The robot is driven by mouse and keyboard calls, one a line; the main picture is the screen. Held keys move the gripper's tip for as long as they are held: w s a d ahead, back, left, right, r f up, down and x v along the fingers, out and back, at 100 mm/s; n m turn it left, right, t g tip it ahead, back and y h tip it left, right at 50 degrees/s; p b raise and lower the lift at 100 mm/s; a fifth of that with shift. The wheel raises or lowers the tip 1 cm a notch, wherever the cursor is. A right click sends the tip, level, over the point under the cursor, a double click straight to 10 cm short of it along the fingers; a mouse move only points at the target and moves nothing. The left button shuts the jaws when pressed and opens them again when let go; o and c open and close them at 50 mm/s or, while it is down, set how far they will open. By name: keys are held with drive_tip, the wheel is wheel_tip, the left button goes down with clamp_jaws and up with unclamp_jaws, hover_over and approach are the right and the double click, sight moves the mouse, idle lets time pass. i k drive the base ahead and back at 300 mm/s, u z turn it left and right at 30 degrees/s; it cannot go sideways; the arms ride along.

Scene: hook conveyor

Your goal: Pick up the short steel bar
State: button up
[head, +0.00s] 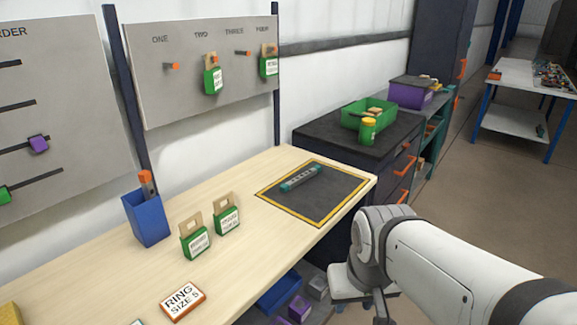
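A short grey bar with teal ends (301,178) lies flat on a dark mat with a yellow border (322,212), at the right end of the wooden bench. It looks like the steel bar, and small marks run along its top. Nothing covers it or touches it from above. My white arm comes in from the right edge, in front of the bench and to the right of the mat. My gripper cannot be made out in this view.
A blue bin (150,220), two green tagged blocks (195,240) and a "RING SIZE 5" plate (182,301) stand left of the mat. A pegboard (205,70) rises behind. A dark cabinet (345,150) with a green tray (385,121) stands beyond the bench.

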sight(302, 178)
drive_tip(key=u, duration=0.1)
drive_tip(key=i, duration=0.5)
drive_tip(key=z, duration=2.25)
drive_tip(key=i, duration=2.15)
drive_tip(key=z, duration=0.15)
drive_tip(key=k, duration=0.1)
drive_tip(key=u, duration=3.1)
